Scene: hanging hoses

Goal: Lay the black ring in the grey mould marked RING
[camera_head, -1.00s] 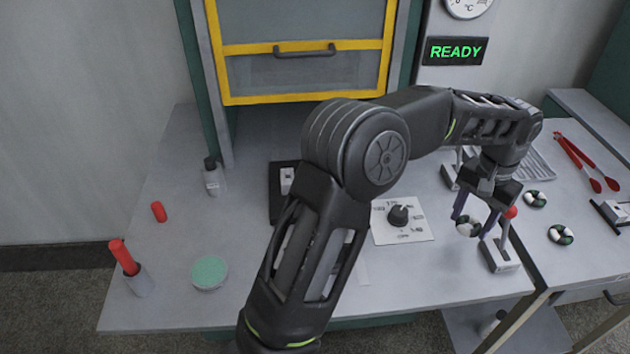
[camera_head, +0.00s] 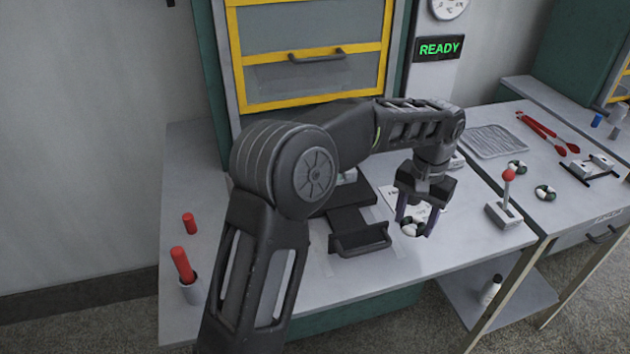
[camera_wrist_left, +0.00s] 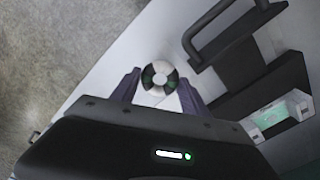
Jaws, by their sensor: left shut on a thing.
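My left gripper (camera_head: 418,222) is shut on a ring (camera_head: 412,228) with black or dark green and white segments and holds it above the front part of the table. In the left wrist view the ring (camera_wrist_left: 160,77) sits between my two fingertips. Two similar patterned rings (camera_head: 545,192) (camera_head: 517,167) lie on the right table. I see no plain black ring. I cannot make out a grey mould or the word RING. A black plate with a raised handle (camera_head: 360,240) is just left of the gripper; it also shows in the left wrist view (camera_wrist_left: 235,40).
A red-knobbed lever (camera_head: 508,178) stands right of the gripper. Red tongs (camera_head: 548,133) and a wire rack (camera_head: 494,139) lie farther back. A red cylinder (camera_head: 189,223) and a holder with a red handle (camera_head: 184,266) are at left. My arm hides the middle of the table.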

